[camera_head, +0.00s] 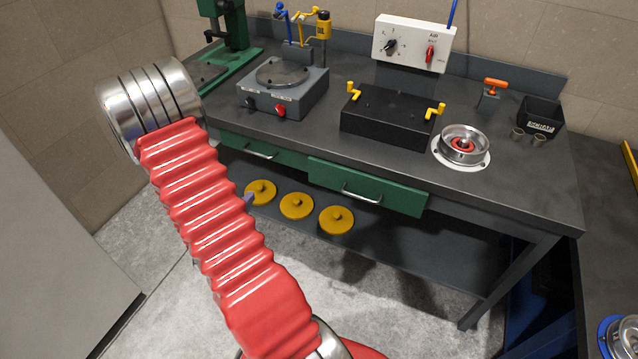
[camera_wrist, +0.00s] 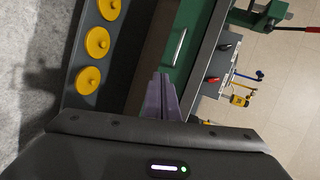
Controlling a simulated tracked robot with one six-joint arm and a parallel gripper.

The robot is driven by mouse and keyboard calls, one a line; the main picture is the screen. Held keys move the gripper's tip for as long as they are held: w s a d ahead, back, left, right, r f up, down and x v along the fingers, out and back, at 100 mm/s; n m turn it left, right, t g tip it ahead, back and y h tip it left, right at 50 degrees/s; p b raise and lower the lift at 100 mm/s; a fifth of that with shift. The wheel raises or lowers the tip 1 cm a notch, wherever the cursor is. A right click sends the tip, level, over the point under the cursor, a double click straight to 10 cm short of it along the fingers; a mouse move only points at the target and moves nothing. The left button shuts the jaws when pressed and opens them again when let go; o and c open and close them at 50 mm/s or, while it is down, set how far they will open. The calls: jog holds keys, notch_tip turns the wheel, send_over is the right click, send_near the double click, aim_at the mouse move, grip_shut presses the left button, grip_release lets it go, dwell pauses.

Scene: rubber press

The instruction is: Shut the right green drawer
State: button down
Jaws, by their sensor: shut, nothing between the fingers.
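The right green drawer (camera_head: 368,187) is under the bench top in the head view, with a metal handle (camera_head: 361,195) on its front. Its front stands a little forward of the left green drawer (camera_head: 262,151), so it looks slightly pulled out. My gripper (camera_wrist: 163,76) has purple fingers that are shut and empty. In the head view only a purple fingertip (camera_head: 249,199) shows past my red arm, left of the right drawer and apart from it. In the wrist view a green drawer front with a handle (camera_wrist: 180,47) lies beyond the fingers; I cannot tell for sure which drawer.
Several yellow discs (camera_head: 297,206) lie on the lower shelf. The bench top (camera_head: 325,133) carries a grey hot plate (camera_head: 283,88), a black box with yellow handles (camera_head: 388,118) and a round metal dish (camera_head: 463,146). The floor before the right drawer looks clear.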

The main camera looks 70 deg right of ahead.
aim_at(324, 175)
jog(key=s+d+f+m+g+h, duration=0.2)
jog(key=s+m+g+h, duration=0.2)
jog(key=s, duration=1.1)
jog(key=shift+f+m+g, duration=0.4)
jog(key=shift+g, duration=0.1)
jog(key=shift+s, duration=0.1)
jog(key=d, duration=0.4)
jog(key=s+d, duration=0.1)
jog(key=d, duration=0.8)
jog(key=shift+s+d, duration=0.15)
jog(key=shift+d, duration=0.25)
